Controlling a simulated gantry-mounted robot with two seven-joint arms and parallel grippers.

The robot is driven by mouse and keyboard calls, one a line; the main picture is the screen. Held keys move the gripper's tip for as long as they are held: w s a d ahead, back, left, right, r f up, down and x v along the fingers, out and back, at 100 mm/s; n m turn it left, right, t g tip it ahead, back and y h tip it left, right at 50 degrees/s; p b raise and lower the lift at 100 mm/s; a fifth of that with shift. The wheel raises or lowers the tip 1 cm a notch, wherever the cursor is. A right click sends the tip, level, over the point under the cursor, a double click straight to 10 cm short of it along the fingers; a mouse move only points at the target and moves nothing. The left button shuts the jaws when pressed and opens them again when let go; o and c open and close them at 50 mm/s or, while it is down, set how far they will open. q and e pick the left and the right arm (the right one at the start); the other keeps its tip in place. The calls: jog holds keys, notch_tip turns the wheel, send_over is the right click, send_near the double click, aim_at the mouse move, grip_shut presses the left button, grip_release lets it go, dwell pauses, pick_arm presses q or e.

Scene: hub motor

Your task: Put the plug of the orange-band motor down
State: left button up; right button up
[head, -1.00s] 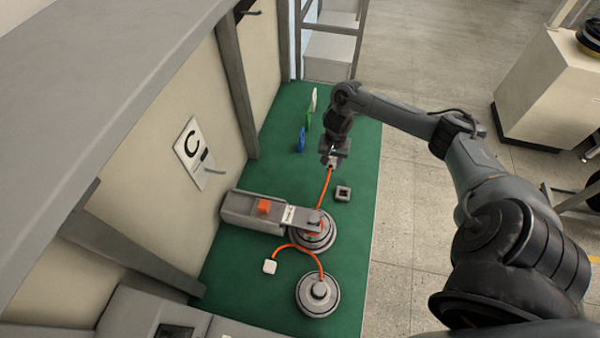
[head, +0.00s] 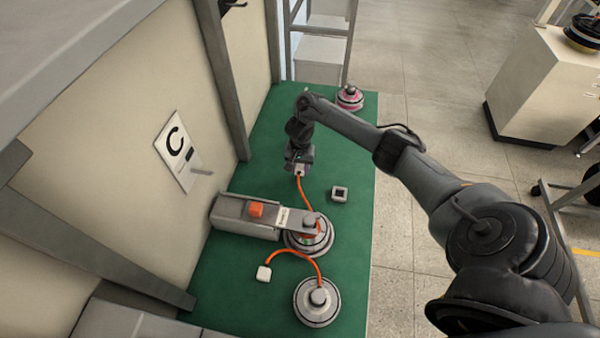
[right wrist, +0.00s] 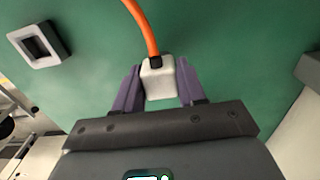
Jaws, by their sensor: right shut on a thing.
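My right gripper (head: 299,167) is shut on a white plug (right wrist: 158,80), which sits between its purple fingers in the right wrist view. An orange cable (head: 307,192) runs from this plug to the round grey motor (head: 325,238) under the clamp arm. Some orange shows on that motor, but its band is partly hidden by the arm. The plug is over the green mat (head: 352,150); I cannot tell whether it touches it. My left gripper is not in view.
A square grey socket (head: 332,194) lies right of the cable. A clamp fixture (head: 232,214) carries an orange block (head: 256,209). In front, another motor (head: 316,313) has its white plug (head: 263,273) lying on the mat. A pink-banded motor (head: 349,97) stands at the back.

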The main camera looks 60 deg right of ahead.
aim_at(300, 166)
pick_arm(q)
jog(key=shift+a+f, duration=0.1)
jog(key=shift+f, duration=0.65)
pick_arm(e)
jog(key=shift+f, duration=0.8)
jog(key=shift+r, duration=0.1)
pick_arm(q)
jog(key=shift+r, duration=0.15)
pick_arm(e)
jog(key=o, duration=1.2)
jog(key=shift+c, duration=0.2)
notch_tip(300, 166, up, 10)
jog(key=p, duration=0.8)
jog(key=shift+r, duration=0.2)
pick_arm(q)
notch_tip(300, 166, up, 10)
jog(key=p, duration=0.1)
pick_arm(e)
jog(key=shift+r, duration=0.85)
